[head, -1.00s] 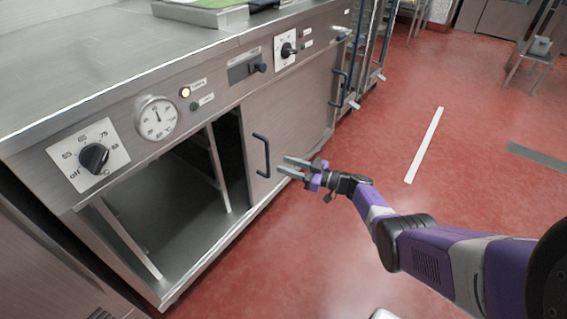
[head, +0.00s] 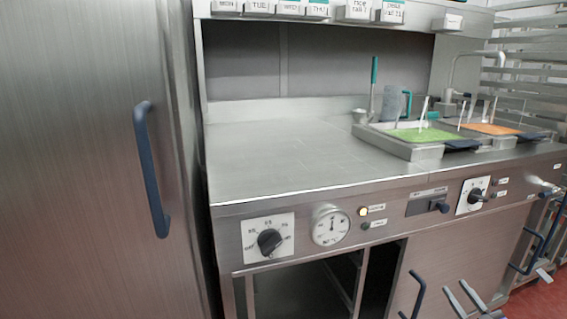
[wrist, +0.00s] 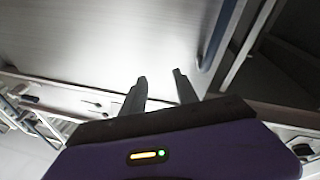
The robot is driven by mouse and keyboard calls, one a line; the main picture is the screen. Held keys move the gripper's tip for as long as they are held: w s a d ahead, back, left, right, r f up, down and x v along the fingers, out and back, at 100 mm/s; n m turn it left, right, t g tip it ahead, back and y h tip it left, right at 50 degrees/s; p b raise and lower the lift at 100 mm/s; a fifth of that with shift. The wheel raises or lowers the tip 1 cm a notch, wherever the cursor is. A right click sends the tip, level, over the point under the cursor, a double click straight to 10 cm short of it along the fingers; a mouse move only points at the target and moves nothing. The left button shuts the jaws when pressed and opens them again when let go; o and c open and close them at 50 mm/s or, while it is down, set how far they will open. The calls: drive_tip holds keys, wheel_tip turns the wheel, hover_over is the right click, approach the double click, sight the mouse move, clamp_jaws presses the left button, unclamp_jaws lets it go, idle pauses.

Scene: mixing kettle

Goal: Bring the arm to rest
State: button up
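My gripper (head: 456,288) shows only as its two grey fingers at the bottom edge of the head view, in front of the counter's cabinet door. The fingers stand apart with nothing between them. They also show apart and empty in the wrist view (wrist: 160,76), with a pale steel surface beyond. The rest of my arm is below the head view. The cabinet door's dark blue handle (head: 418,293) is just left of the fingers in the head view.
The steel counter (head: 290,160) carries green (head: 424,135) and orange (head: 490,129) pans. Its front has a dial knob (head: 270,242), a gauge (head: 331,227) and an open compartment (head: 305,292). A tall steel door (head: 80,160) stands left. Red floor (head: 535,300) shows at lower right.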

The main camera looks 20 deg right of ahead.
drive_tip(key=s+a+m+g+h, duration=0.1)
drive_tip(key=s+a+m+h, duration=0.1)
drive_tip(key=s+a, duration=0.5)
drive_tip(key=s+a+r+m+h, duration=0.1)
drive_tip(key=s+a+m+h, duration=0.1)
drive_tip(key=a, duration=0.8)
drive_tip(key=s+a+m+g+h, duration=0.1)
drive_tip(key=s+a, duration=0.4)
drive_tip(key=a, duration=0.4)
drive_tip(key=s+a+r+n+g+y, duration=0.1)
drive_tip(key=s+a+r+g+y, duration=0.2)
drive_tip(key=s+a, duration=0.75)
drive_tip(key=s+a+r+n+y, duration=0.3)
drive_tip(key=s+a, duration=0.4)
drive_tip(key=s, duration=0.6)
wheel_tip(320, 180, up, 29)
drive_tip(key=m+y+p, duration=0.1)
drive_tip(key=p, duration=2.8)
